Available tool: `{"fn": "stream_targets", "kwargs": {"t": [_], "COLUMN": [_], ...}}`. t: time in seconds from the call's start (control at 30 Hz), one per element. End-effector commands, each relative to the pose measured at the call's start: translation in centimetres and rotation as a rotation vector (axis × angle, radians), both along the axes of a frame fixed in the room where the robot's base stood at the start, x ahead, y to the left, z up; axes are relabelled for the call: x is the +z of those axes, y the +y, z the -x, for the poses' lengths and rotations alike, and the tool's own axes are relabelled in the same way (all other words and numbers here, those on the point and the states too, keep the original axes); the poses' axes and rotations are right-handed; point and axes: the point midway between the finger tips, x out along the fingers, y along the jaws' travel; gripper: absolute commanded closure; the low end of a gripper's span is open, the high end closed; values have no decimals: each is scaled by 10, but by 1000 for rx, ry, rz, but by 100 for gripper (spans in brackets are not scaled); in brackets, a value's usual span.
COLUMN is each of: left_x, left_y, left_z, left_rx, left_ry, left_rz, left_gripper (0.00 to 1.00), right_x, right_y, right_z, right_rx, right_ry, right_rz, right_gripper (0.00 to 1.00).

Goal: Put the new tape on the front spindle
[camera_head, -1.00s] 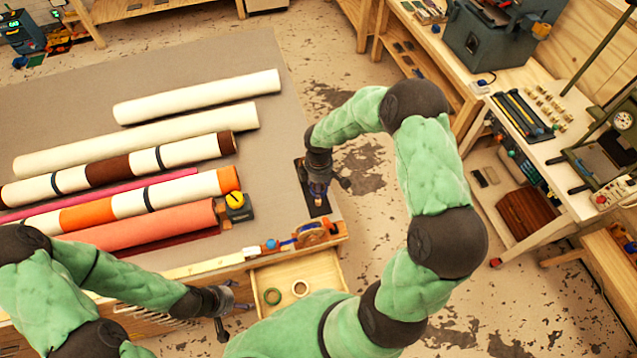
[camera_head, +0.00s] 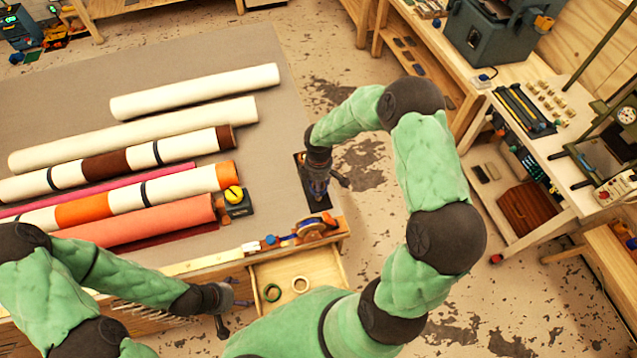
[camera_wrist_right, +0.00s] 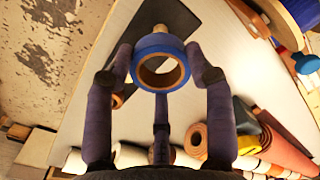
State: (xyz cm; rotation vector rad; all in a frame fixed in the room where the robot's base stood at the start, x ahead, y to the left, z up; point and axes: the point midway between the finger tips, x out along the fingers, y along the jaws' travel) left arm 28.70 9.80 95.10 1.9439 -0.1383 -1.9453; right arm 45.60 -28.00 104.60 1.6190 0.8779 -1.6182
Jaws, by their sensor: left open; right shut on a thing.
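A blue tape roll (camera_wrist_right: 181,73) is held between the fingers of my right gripper (camera_wrist_right: 160,75) in the right wrist view, its open hole facing the camera. In the head view my right gripper (camera_head: 318,190) is low over a dark pad (camera_head: 323,204) at the bench's right edge; the roll is hard to make out there. A pale peg-like piece (camera_wrist_right: 160,29) shows just beyond the roll, over the dark pad (camera_wrist_right: 180,22). I cannot tell whether they touch. My left gripper (camera_head: 232,306) is open and empty near the bench front, left of the open drawer.
A wooden-disc holder (camera_head: 311,229) sits on the bench's front edge. Several long fabric rolls (camera_head: 200,90) and a yellow-topped tape measure (camera_head: 236,201) lie left of my right gripper.

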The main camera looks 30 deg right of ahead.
Motion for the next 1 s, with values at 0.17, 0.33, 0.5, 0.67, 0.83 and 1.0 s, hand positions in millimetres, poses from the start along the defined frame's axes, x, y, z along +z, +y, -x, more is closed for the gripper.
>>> {"fn": "stream_targets", "kwargs": {"t": [0.17, 0.33, 0.5, 0.67, 0.83, 1.0], "left_x": [-1, -1, -2, -6, -12, -16], "left_y": [0, 0, 0, 0, 0, 0], "left_z": [0, 0, 0, 0, 0, 0], "left_rx": [0, 0, 0, 0, 0, 0], "left_ry": [0, 0, 0, 0, 0, 0], "left_rz": [0, 0, 0, 0, 0, 0], "left_gripper": [22, 22, 22, 22, 22, 22], "right_x": [0, 0, -1, -6, -12, -18], "right_y": [0, 0, 0, 0, 0, 0], "right_z": [0, 0, 0, 0, 0, 0], "right_rx": [0, 0, 0, 0, 0, 0], "right_ry": [0, 0, 0, 0, 0, 0], "right_rz": [0, 0, 0, 0, 0, 0], "right_gripper": [78, 78, 78, 78, 78, 78]}}
